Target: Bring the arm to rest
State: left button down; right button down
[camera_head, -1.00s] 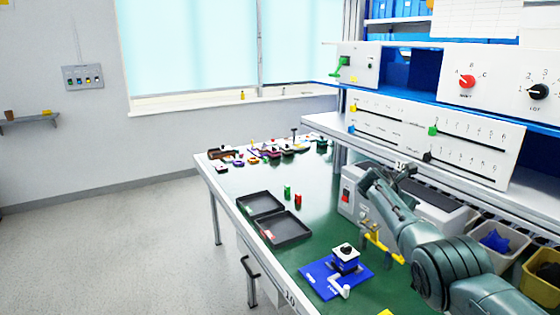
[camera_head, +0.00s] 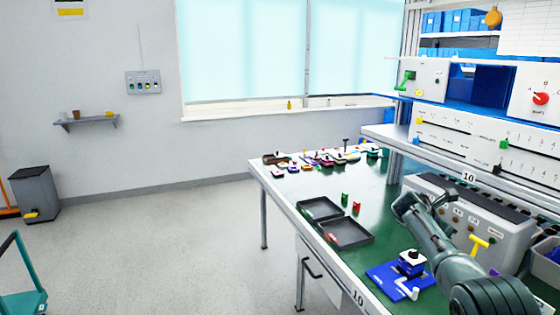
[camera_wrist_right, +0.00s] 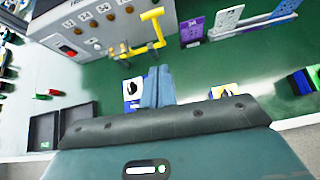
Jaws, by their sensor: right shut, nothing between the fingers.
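My right arm comes in from the lower right in the head view. Its gripper (camera_head: 405,205) is above the green table, beside the grey control box. In the right wrist view the two blue-grey fingers (camera_wrist_right: 158,87) are together with nothing between them. A blue plate with a black-topped block and a white crank (camera_head: 402,280) lies on the table in front of my arm. My left gripper is not in view.
Two black trays (camera_head: 347,233) lie near the table's front edge, with small green and red cylinders beside them. The grey control box (camera_head: 480,215) with a yellow handle (camera_head: 479,243) stands close to my right arm. Open floor (camera_head: 180,250) lies to the left.

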jog(key=s+a+f+m+y, duration=0.1)
jog(key=s+a+f+m, duration=0.1)
jog(key=f, duration=0.4)
jog(key=s+a+f+m+y, duration=0.1)
jog(key=s+a+f+m, duration=0.15)
jog(key=f, duration=0.25)
jog(key=s+a+f+m+y, duration=0.2)
jog(key=s+a+f+m, duration=0.1)
jog(key=s+f, duration=0.3)
jog(key=s+a+f+m+y, duration=0.1)
jog(key=s+a+f+m, duration=0.25)
jog(key=s, duration=0.55)
jog(key=s+a+r+m+y, duration=0.2)
jog(key=s+a+m, duration=0.1)
jog(key=s, duration=0.6)
jog(key=s+a+r+m+y, duration=0.1)
jog(key=s+a+r+m, duration=0.2)
jog(key=s, duration=0.6)
jog(key=s+a+m+y, duration=0.2)
jog(key=s+a+m, duration=0.15)
jog(key=s, duration=0.45)
jog(key=w+a+f+n+t+y, duration=0.1)
jog(key=w+a+f+t, duration=0.4)
jog(key=f, duration=0.5)
jog(key=shift+a+t+y, duration=0.3)
jog(key=shift+a+y, duration=0.2)
jog(key=shift+y, duration=0.4)
jog(key=shift+n, duration=0.25)
